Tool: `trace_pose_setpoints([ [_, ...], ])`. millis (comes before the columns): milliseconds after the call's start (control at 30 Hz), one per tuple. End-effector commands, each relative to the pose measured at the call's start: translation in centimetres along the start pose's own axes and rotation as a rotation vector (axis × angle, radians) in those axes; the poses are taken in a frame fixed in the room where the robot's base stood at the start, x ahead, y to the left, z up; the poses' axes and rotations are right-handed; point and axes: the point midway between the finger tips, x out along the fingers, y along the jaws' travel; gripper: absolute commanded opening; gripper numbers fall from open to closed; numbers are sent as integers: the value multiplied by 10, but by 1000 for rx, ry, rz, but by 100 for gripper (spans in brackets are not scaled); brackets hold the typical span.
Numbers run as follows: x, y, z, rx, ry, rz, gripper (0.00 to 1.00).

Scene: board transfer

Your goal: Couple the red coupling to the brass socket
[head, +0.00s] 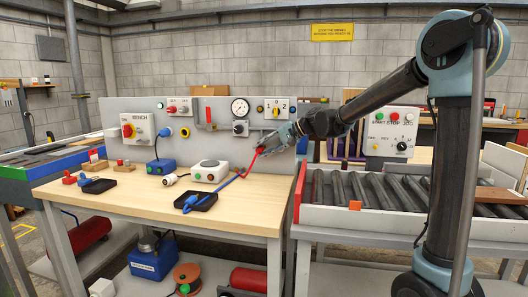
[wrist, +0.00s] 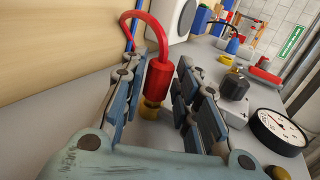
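The red coupling (wrist: 158,80) stands between my fingers in the wrist view, with its red hose (wrist: 160,25) arching from its top. Its lower end meets the brass socket (wrist: 152,109) on the grey panel; I cannot tell whether it is fully seated. My gripper (wrist: 160,85) is open around the coupling, with a narrow gap on each side. In the head view my gripper (head: 284,138) is at the right part of the panel and hides the socket. The red hose hangs below it in the head view (head: 254,158).
A pressure gauge (wrist: 280,130) and a black knob (wrist: 235,86) stick out of the panel near my right finger. A black tray (head: 204,203) with a blue coupling lies on the wooden bench (head: 250,215). A white device (head: 209,171) stands behind it. A roller conveyor (head: 370,190) is at right.

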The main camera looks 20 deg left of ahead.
Motion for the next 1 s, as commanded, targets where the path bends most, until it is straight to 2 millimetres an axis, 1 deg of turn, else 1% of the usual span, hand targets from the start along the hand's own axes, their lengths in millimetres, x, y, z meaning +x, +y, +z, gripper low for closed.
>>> trace_pose_setpoints([
  [333,0,0,1,0,-1,1,45],
  [467,-5,0,0,1,0,1,45],
  [567,-16,0,0,2,0,1,45],
  [900,-80,2,-1,2,2,1,45],
  [1000,-96,2,-1,3,1,1,45],
])
